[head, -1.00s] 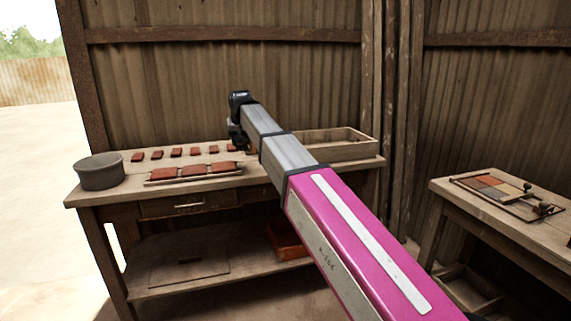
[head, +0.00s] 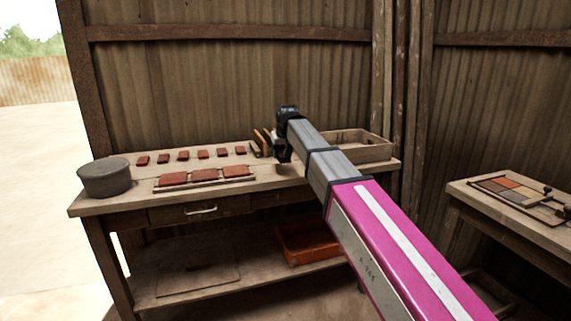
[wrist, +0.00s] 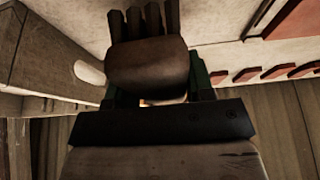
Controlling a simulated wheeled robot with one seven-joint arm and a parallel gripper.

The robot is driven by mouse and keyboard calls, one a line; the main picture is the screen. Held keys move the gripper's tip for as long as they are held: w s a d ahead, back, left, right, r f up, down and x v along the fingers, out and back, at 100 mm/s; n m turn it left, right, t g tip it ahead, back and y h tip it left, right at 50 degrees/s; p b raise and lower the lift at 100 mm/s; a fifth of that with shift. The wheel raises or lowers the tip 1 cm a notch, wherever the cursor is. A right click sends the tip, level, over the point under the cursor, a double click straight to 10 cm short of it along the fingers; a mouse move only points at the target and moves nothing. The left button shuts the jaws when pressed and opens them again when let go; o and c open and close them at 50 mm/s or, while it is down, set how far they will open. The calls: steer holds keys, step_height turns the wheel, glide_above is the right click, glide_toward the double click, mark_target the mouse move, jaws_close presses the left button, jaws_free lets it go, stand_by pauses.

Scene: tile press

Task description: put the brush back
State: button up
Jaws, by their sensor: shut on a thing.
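The brush (wrist: 146,64) shows in the wrist view as a brown rounded block with several dark finger-like strips at its top edge. My gripper (wrist: 154,88) is shut on it, with a dark green finger on each side. In the head view my gripper (head: 281,152) is over the back of the workbench (head: 230,204), left of the wooden tray. Narrow upright wooden pieces (head: 262,142) show just left of the gripper; I cannot tell whether they are a holder or part of the brush. The gripper's contact is hidden in the head view.
The open wooden tray (head: 372,153) stands at the bench's right end. Several small red tiles (head: 183,155) lie in a row, with larger tiles (head: 205,175) on a board in front. A grey pot (head: 104,180) stands left. A second table (head: 515,226) is at right.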

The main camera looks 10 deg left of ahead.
mark_target(285, 170)
steer(key=shift+w+d+f, duration=0.35)
steer(key=shift+w+f, duration=0.3)
steer(key=shift+w, duration=0.2)
steer(key=shift+f, duration=1.9)
steer(key=shift+f, duration=0.1)
steer(key=o, duration=1)
steer(key=shift+o, duration=0.2)
steer(key=v, duration=1.2)
steer(key=shift+s, duration=0.1)
